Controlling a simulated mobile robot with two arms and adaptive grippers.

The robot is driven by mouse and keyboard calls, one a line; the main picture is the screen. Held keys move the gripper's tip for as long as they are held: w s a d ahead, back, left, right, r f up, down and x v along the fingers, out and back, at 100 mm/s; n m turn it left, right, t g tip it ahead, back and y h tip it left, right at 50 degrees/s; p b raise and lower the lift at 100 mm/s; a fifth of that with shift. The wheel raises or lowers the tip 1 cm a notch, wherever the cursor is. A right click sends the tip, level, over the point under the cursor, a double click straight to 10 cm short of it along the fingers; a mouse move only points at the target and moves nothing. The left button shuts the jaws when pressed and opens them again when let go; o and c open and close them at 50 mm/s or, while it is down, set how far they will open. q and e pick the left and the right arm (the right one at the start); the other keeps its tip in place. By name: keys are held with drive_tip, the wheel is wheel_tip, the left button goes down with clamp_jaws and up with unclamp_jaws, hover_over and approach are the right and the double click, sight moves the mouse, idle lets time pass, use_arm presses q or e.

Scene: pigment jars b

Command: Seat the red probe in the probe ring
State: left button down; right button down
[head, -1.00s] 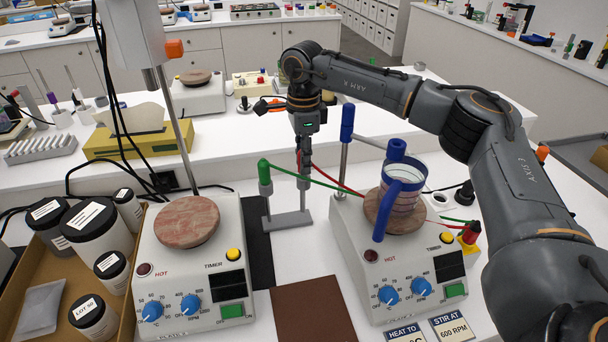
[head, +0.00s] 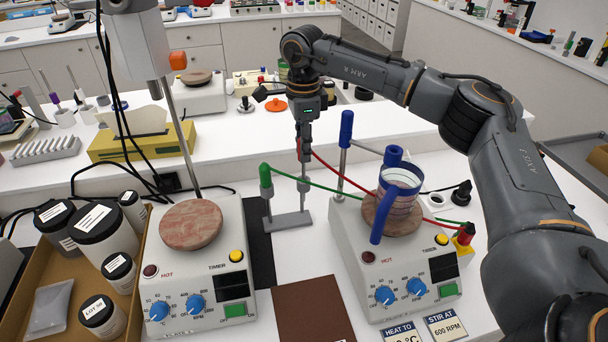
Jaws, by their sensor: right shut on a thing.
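My right gripper (head: 304,146) points down over the small grey stand (head: 288,220), shut on the red probe (head: 299,150). The probe is mostly hidden by the fingers. The green probe (head: 265,178) stands upright at the stand's left. A beaker (head: 400,190) with blue bands stands on the right hotplate, with blue cylindrical parts around it. I cannot make out for sure which part is the probe ring. My left gripper is not in view.
The right hotplate (head: 410,270) has a blue-capped post (head: 345,140) at its back left. Another hotplate (head: 200,280) stands left, beside a box of jars (head: 135,290). A brown mat (head: 312,308) lies clear in front.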

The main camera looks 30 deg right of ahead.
wheel_tip(320, 180, up, 12)
drive_tip(key=p, duration=0.8)
drive_tip(key=shift+r+p, duration=0.2)
drive_tip(key=shift+p, duration=0.1)
idle(0.5)
drive_tip(key=shift+f, duration=0.1)
